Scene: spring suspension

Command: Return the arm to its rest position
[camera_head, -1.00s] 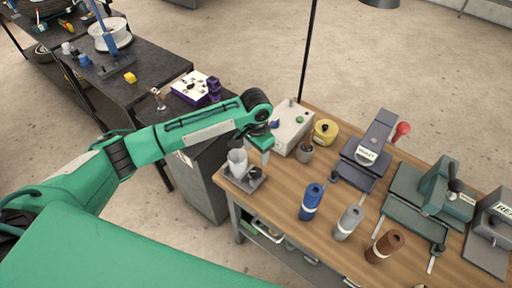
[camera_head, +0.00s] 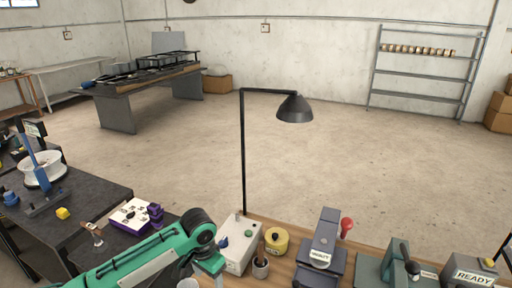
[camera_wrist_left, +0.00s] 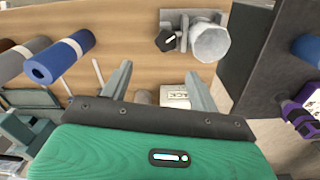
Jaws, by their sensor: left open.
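My left arm is green and comes in from the lower left of the head view. Its gripper (camera_head: 214,268) hangs over the near left corner of the wooden workbench (camera_head: 283,272), beside a white box (camera_head: 238,256). In the left wrist view the two grey fingers of the gripper (camera_wrist_left: 160,88) stand wide apart with nothing between them. A pale metal cup (camera_wrist_left: 209,42) on a small dark stand lies beyond the fingers, apart from them. In the head view only the top of the cup (camera_head: 187,284) shows. My right gripper is not in view.
A blue cylinder (camera_wrist_left: 60,57) lies left in the wrist view. A black lamp (camera_head: 295,108) rises behind the bench. A yellow round tin (camera_head: 277,241), a grey press (camera_head: 321,250) and a green vise (camera_head: 400,268) stand to the right. A dark table (camera_head: 90,205) is left.

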